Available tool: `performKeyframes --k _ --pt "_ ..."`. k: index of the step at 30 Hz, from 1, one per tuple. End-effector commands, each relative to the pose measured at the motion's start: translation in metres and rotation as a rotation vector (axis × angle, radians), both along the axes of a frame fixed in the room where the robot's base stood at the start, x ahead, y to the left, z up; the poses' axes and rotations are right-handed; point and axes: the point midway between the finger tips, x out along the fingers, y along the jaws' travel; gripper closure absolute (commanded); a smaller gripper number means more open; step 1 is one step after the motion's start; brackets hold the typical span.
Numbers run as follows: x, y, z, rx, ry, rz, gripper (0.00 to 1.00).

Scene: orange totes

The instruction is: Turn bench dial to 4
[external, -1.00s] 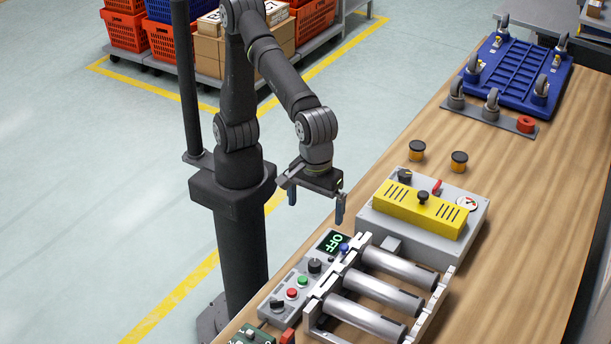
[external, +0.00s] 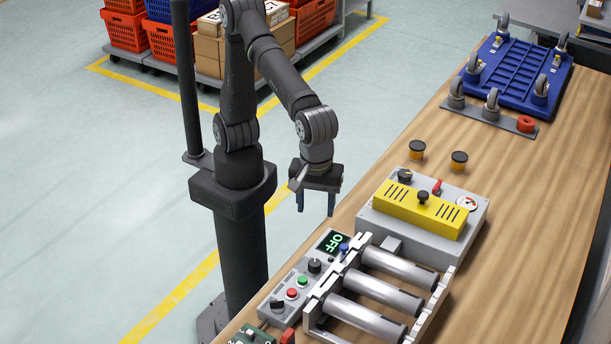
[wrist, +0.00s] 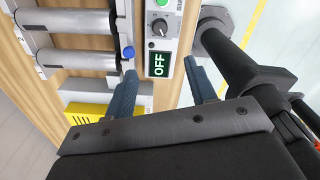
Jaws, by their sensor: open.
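The control panel (external: 290,287) on the bench's near edge carries a black dial (external: 314,266) beside a display (external: 333,243) that reads OFF in green. The dial also shows in the wrist view (wrist: 160,27), above the display (wrist: 158,64), with a pale pointer mark. A second black knob (external: 277,305) sits at the panel's lower end. My gripper (external: 316,210) is open and empty, pointing down above the floor side of the bench, apart from the panel. In the wrist view its fingers (wrist: 158,84) stand on either side of the display.
A roller conveyor section (external: 378,296) adjoins the panel on the right, with a blue button (external: 344,248) near the display. A grey box with a yellow cover (external: 425,209) stands behind. Red (external: 292,294) and green (external: 303,281) buttons lie between the two knobs.

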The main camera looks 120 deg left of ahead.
Motion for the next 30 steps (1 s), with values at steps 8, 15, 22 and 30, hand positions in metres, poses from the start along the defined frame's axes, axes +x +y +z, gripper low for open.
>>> performKeyframes --k 8,15,22,30 --pt "0.000 0.000 -0.024 0.003 0.004 0.059 0.49" --pt "-0.001 0.001 -0.074 0.003 0.005 0.058 0.49" --pt "-0.001 0.001 -0.125 0.003 0.004 0.057 0.49" --pt "0.000 0.000 -0.166 0.001 0.003 0.056 0.49"
